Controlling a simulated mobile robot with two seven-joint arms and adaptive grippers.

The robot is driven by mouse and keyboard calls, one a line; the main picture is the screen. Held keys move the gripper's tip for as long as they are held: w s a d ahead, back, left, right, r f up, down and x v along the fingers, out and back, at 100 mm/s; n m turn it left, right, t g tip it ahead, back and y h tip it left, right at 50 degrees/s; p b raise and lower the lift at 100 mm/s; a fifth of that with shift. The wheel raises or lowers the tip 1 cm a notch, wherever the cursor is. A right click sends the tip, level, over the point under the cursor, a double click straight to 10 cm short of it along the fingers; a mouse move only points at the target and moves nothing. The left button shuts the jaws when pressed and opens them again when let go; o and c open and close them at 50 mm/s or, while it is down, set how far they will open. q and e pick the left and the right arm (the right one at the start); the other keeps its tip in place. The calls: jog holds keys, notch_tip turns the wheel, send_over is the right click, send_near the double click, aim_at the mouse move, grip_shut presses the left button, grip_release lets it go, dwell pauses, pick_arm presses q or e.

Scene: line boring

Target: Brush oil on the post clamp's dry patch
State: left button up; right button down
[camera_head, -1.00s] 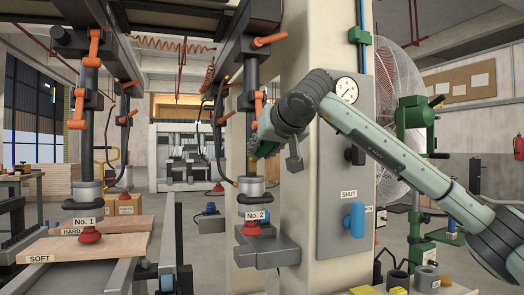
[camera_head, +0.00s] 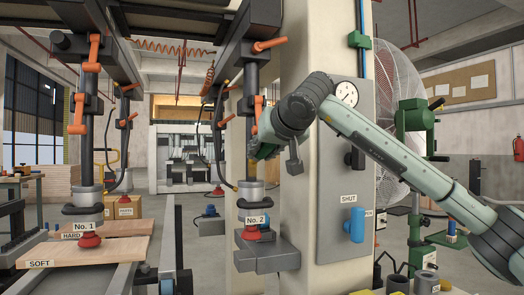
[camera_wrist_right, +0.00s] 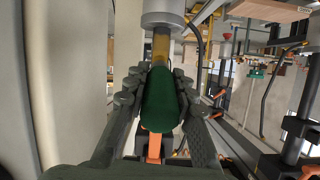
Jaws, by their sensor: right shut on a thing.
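My right gripper (camera_head: 262,148) is beside the upright post of the No. 2 clamp (camera_head: 252,75), above its grey collar (camera_head: 251,190). In the right wrist view the right gripper (camera_wrist_right: 158,84) is shut on a rounded green handle (camera_wrist_right: 160,105), which I take for the oil brush. A yellow-brown stretch (camera_wrist_right: 161,46) shows between the handle and the grey collar (camera_wrist_right: 162,14). I cannot tell whether it is bristles or the dry patch, nor whether the brush touches the post. My left gripper is out of view.
A cream pillar (camera_head: 300,225) with a gauge (camera_head: 347,92) and a blue handle (camera_head: 354,224) stands close right of the post. The No. 1 clamp (camera_head: 87,150) stands over wooden boards (camera_head: 125,247) at left. Orange levers (camera_head: 270,41) stick out from the No. 2 post.

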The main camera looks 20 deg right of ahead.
jog(key=shift+f+b, duration=0.6)
jog(key=shift+f, duration=0.55)
jog(key=shift+r, duration=0.2)
jog(key=shift+r+p, duration=1.4)
jog(key=shift+r, duration=0.05)
jog(key=shift+f, duration=0.2)
jog(key=shift+f+b, duration=1.05)
jog(key=shift+f, duration=0.4)
jog(key=shift+r, duration=0.1)
jog(key=shift+r+p, duration=0.6)
jog(key=shift+r, duration=0.05)
